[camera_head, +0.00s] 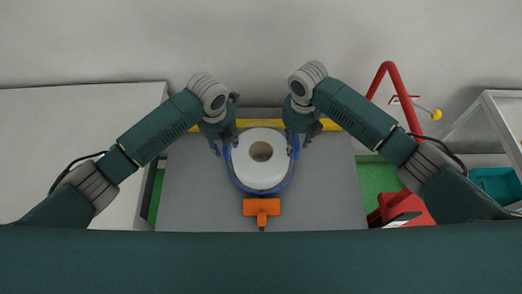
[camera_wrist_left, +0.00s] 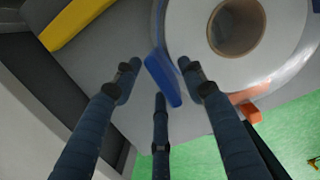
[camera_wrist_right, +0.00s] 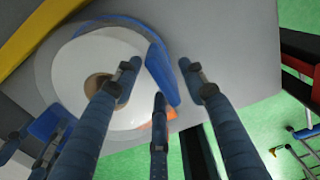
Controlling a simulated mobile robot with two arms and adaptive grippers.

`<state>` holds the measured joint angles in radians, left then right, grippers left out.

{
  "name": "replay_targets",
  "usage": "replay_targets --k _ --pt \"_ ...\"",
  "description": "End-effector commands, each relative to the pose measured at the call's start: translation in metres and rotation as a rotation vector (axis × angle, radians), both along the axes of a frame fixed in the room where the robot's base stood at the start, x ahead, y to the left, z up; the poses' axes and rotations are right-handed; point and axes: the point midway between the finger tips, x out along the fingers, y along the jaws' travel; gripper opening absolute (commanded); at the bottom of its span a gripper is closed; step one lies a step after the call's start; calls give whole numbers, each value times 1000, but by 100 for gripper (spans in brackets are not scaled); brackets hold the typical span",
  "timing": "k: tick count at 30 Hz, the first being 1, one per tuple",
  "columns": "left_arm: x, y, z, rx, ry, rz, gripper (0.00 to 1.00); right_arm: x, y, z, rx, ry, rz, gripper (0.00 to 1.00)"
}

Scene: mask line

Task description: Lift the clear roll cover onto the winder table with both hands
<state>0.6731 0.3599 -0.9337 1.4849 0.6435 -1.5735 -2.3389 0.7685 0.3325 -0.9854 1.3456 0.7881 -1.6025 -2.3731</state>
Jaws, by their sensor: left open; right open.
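The clear roll cover appears to sit over a white roll (camera_head: 261,170) with a brown core on the grey winder table (camera_head: 330,205); its clear walls are hard to make out. A blue band (camera_head: 262,192) curves round the roll's near side. My left gripper (camera_head: 226,146) is open at the roll's left side, with a blue handle (camera_wrist_left: 163,80) between its fingers in the left wrist view. My right gripper (camera_head: 297,148) is open at the right side, with the other blue handle (camera_wrist_right: 162,75) between its fingers in the right wrist view. Neither grips; contact cannot be told.
An orange T-shaped part (camera_head: 262,207) lies in front of the roll. A yellow bar (camera_head: 262,123) runs behind it. A white surface (camera_head: 70,140) stands at left. A red frame (camera_head: 394,85) and a teal bin (camera_head: 497,184) are at right. Green floor (camera_head: 375,178) shows beside the table.

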Motion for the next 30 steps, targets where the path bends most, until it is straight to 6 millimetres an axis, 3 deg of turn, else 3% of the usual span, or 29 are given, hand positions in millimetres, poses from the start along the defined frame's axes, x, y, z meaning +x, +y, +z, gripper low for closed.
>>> replay_targets --k 4,10,22,30 --pt "0 0 0 0 0 0 40 0 0 0 0 0 0 40" --pt "0 0 0 0 0 0 0 0 0 0 0 0 0 0" --pt "0 0 4 -1 -1 0 0 0 0 4 1 0 0 0" --pt "0 0 30 -1 -1 0 0 0 0 30 1 -1 0 0"
